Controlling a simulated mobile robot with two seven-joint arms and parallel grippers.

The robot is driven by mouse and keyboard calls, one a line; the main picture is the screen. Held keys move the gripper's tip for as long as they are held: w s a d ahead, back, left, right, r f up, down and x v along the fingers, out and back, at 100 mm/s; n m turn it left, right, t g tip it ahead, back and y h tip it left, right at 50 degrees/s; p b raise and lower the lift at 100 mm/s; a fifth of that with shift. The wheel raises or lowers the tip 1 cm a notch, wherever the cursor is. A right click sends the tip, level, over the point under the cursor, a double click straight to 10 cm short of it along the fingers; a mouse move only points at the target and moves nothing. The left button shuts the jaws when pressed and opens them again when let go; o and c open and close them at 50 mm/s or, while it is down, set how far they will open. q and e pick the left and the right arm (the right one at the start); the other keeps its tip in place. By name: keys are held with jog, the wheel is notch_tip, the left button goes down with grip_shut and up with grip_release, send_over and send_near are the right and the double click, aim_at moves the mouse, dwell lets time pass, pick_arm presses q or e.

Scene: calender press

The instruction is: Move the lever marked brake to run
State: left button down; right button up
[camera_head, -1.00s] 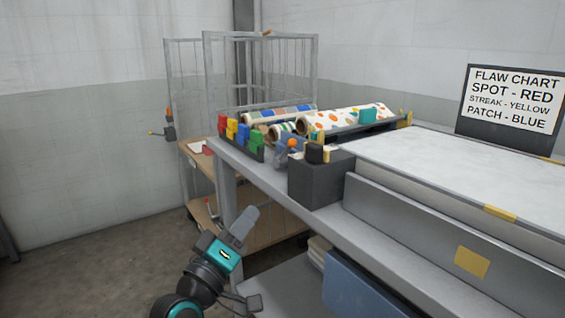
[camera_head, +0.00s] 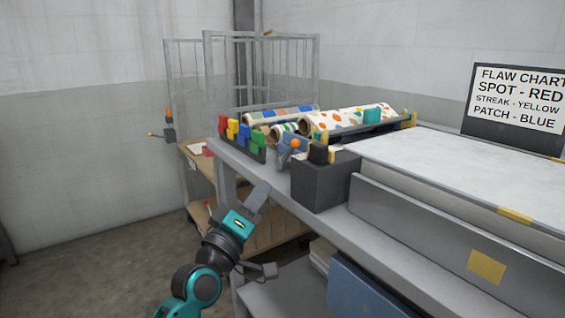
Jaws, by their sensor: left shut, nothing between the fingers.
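No lever in view carries a readable brake or run mark. A blue-grey fitting with an orange knob (camera_head: 295,144) stands on the bench end, beside a dark grey box (camera_head: 322,182). A small dark wall unit (camera_head: 169,134) at the left has an orange top and a thin arm with a yellow tip. I cannot tell which of these is the brake lever. My left gripper (camera_head: 263,187) is shut and empty, pointing up in front of the bench's left end, below the orange knob and apart from it. My right gripper is out of view.
The long grey bench (camera_head: 410,238) fills the right side. Coloured blocks (camera_head: 240,132) sit in a rack at its left end, with patterned rolls (camera_head: 350,119) behind. A wire cage (camera_head: 262,70) stands at the back. A flaw chart (camera_head: 515,105) stands at the right. Floor is clear at the left.

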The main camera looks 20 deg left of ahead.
aim_at(289, 152)
pick_arm(q)
jog(key=b+x, duration=0.1)
jog(key=x, duration=0.9)
